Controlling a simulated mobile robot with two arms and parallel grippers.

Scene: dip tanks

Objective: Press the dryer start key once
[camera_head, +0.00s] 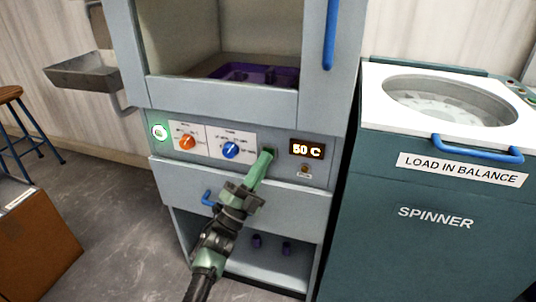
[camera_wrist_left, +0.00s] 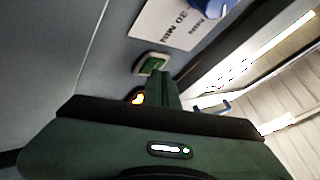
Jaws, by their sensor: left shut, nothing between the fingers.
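The dryer (camera_head: 240,186) is a grey cabinet with a control panel below its open chamber. A green square key in a pale frame (camera_wrist_left: 151,64) shows in the left wrist view, just beyond my fingertips; its label is not visible. In the head view my left gripper (camera_head: 267,153) covers most of that spot, between the blue knob (camera_head: 230,150) and the "50 C" display (camera_head: 306,150). My left gripper is shut and empty, its tips at or very near the panel. I cannot tell whether they touch the key. My right gripper is not in view.
A green-lit round button (camera_head: 159,132) and an orange knob (camera_head: 186,142) sit left on the panel. A small amber part (camera_head: 304,169) is under the display. A purple tray (camera_head: 252,75) lies in the chamber. The spinner (camera_head: 440,230) stands at right, a stool (camera_head: 12,96) at left.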

